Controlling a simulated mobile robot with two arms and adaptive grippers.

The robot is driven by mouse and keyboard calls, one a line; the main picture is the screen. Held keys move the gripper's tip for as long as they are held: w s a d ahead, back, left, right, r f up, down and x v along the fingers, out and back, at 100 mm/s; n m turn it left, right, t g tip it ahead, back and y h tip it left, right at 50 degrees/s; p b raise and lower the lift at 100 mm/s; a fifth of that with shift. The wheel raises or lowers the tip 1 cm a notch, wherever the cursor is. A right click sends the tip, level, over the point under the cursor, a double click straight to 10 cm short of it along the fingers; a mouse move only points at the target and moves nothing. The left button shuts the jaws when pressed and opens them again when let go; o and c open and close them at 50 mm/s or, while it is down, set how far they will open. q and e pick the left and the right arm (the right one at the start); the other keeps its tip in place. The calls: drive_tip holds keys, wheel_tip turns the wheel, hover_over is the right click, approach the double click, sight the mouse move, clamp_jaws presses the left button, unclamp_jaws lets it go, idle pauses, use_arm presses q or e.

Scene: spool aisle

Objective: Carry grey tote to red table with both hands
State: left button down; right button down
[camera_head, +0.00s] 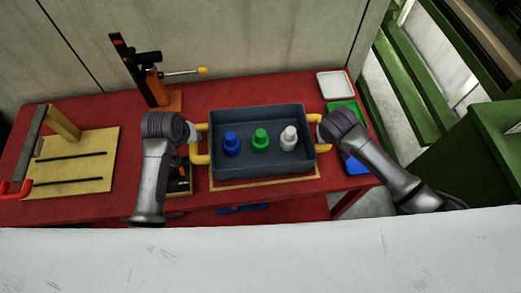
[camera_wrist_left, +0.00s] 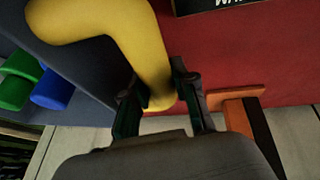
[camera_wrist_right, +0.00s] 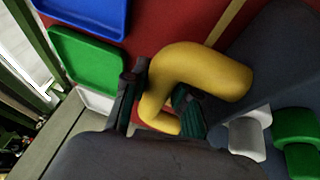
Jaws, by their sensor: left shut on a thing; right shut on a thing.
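The grey tote (camera_head: 262,167) is at the red table (camera_head: 222,95), over a tan board (camera_head: 290,188); I cannot tell whether it touches the board. Inside it stand a blue spool (camera_head: 231,144), a green spool (camera_head: 260,140) and a white spool (camera_head: 289,138). My left gripper (camera_head: 194,138) is shut on the tote's left yellow handle, and the left wrist view shows the fingers around this handle (camera_wrist_left: 150,60). My right gripper (camera_head: 320,132) is shut on the right yellow handle; the right wrist view shows that handle (camera_wrist_right: 200,75) between the fingers.
A tan board with black slots (camera_head: 70,160) lies at the left. An orange and black fixture (camera_head: 152,80) stands at the back. White (camera_head: 335,84), green and blue (camera_head: 357,165) trays line the right end. Green racking (camera_head: 425,105) stands further right.

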use_arm(q)
drive_tip(key=c, duration=1.3)
unclamp_jaws()
drive_tip(key=shift+a+f, duration=0.1)
use_arm(e)
drive_tip(key=c, duration=1.3)
unclamp_jaws()
drive_tip(key=shift+d+f, duration=0.1)
use_arm(q)
drive_tip(key=o, duration=0.4)
drive_tip(key=shift+s, duration=0.15)
use_arm(e)
drive_tip(key=o, duration=0.4)
drive_tip(key=shift+s, duration=0.15)
drive_tip(key=shift+r, duration=0.2)
use_arm(q)
drive_tip(key=v, duration=1.2)
use_arm(e)
drive_tip(key=v, duration=1.1)
drive_tip(key=shift+s+r, duration=0.2)
drive_tip(key=shift+r, duration=0.15)
